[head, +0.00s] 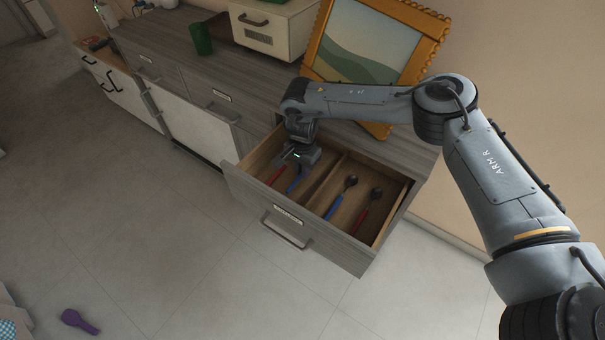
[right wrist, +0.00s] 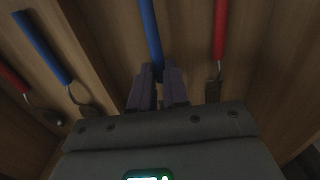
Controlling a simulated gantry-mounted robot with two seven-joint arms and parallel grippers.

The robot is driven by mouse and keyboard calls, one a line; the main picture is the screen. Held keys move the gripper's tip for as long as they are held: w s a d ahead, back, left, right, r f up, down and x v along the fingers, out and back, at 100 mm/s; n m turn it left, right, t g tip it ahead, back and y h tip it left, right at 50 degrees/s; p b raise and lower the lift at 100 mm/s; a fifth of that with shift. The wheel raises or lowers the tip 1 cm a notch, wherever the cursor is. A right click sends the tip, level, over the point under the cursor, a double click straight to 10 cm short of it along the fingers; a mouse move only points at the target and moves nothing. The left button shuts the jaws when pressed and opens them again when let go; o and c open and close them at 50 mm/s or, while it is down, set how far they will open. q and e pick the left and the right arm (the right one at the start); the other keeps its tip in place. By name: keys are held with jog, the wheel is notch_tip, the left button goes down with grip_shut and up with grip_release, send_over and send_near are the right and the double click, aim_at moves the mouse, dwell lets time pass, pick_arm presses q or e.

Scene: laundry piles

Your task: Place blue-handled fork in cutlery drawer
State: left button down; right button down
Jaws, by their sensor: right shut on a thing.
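The cutlery drawer (head: 335,246) is pulled open, with a divider between two compartments. My right gripper (head: 303,168) reaches down into its left compartment. In the right wrist view my right gripper (right wrist: 158,80) is shut on the blue-handled fork (right wrist: 150,32), at the handle. The fork's handle (head: 294,184) also shows in the head view below the gripper; its head is hidden behind the fingers. A red-handled piece of cutlery (right wrist: 219,35) lies beside it, apart from the fingers. My left gripper is not in view.
The right compartment holds a blue-handled spoon (head: 340,200) and a red-handled spoon (head: 368,210). A framed picture (head: 372,42), a cream box (head: 268,28) and a green cup (head: 201,39) stand on the counter. A purple object (head: 78,321) lies on the clear floor.

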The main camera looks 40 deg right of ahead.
jog(key=shift+s+f, duration=0.1)
jog(key=shift+f, duration=0.55)
jog(key=shift+f, duration=0.1)
jog(key=c, duration=1.1)
grip_release()
jog(key=shift+r, duration=0.2)
notch_tip(320, 180, up, 12)
jog(key=p, duration=0.4)
jog(key=shift+p, duration=0.3)
